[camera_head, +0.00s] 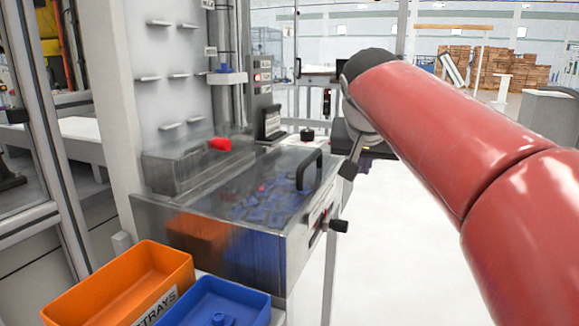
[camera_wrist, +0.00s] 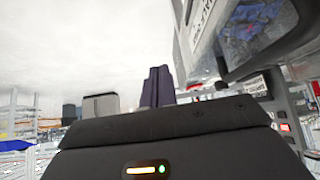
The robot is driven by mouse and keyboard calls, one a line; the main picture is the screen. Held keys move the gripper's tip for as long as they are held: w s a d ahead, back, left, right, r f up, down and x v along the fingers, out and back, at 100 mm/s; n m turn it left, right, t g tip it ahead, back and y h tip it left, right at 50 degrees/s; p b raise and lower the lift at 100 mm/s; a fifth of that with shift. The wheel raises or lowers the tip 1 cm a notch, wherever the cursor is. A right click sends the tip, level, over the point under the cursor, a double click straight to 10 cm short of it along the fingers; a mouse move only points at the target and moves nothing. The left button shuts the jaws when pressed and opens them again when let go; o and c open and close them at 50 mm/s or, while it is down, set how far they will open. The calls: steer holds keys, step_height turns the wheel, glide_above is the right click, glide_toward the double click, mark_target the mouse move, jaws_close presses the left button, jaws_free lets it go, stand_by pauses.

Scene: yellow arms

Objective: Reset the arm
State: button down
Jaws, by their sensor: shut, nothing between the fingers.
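My red arm (camera_head: 440,120) reaches in from the right in the head view, raised over the floor to the right of the machine. Its dark wrist joint (camera_head: 368,64) is at the top middle, and the arm hides part of what is behind it. In the wrist view my gripper (camera_wrist: 159,72) shows as two dark fingers close together above the dark wrist housing (camera_wrist: 165,125). It is shut, with nothing seen between the fingers. It appears clear of the machine.
A machine with a clear lid (camera_head: 265,185) and black handle (camera_head: 310,168) stands left of my arm, with blue pieces under the lid. A black knob (camera_head: 339,226) sticks out from its side. An orange bin (camera_head: 85,292) and a blue bin (camera_head: 250,303) stand in front. Floor (camera_head: 400,260) at right is clear.

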steer(key=s+d+f+n+g+y, duration=0.1)
steer(key=s+f+n+g+y, duration=0.1)
steer(key=s+f, duration=2.2)
steer(key=shift+s+d+n, duration=0.35)
steer(key=shift+n, duration=0.25)
